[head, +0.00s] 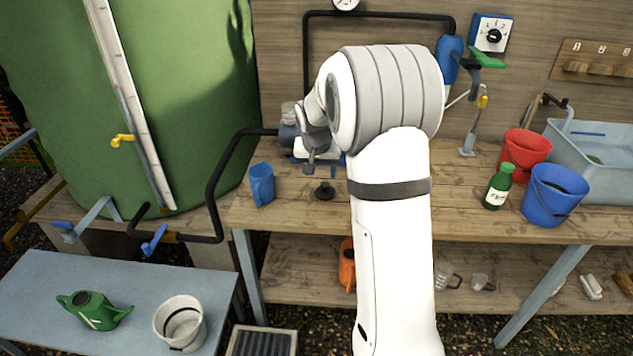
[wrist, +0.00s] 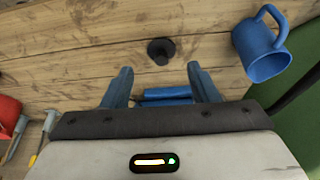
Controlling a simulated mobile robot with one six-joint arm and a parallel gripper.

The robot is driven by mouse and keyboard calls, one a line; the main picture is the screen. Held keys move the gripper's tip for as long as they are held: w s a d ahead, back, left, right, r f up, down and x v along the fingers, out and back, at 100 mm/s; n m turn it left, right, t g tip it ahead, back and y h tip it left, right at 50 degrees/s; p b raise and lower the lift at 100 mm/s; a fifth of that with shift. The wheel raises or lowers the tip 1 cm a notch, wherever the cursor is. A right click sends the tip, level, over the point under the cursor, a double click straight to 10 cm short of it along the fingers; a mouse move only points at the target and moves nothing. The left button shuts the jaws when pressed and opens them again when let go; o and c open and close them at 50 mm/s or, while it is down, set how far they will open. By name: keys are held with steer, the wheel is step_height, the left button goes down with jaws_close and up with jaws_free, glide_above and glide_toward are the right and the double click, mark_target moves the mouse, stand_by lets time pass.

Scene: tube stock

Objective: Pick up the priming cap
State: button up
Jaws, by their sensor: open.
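The priming cap looks to be the small black round piece with a knob (head: 325,190) on the wooden bench, right of the blue jug. In the wrist view the black cap (wrist: 161,51) lies beyond my fingertips, roughly centred between them. My gripper (head: 310,165) is above the bench, a little behind the cap in the head view. In the wrist view its two blue-grey fingers (wrist: 161,80) are spread apart with nothing held. The cap is in plain view and not touched.
The blue jug (head: 262,185) stands close to the cap; it also shows in the wrist view (wrist: 262,48). A pump (head: 289,138) with blue parts is behind my gripper. A green bottle (head: 497,187), a red bucket (head: 526,150) and a blue bucket (head: 553,197) stand at the right.

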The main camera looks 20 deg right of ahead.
steer(key=m, duration=0.1)
glide_toward(325, 185)
steer(key=f, duration=0.1)
steer(key=p+x, duration=0.2)
steer(key=x, duration=0.6)
steer(key=shift+w+p, duration=0.15)
steer(key=shift+p, duration=0.25)
steer(key=c, duration=1.1)
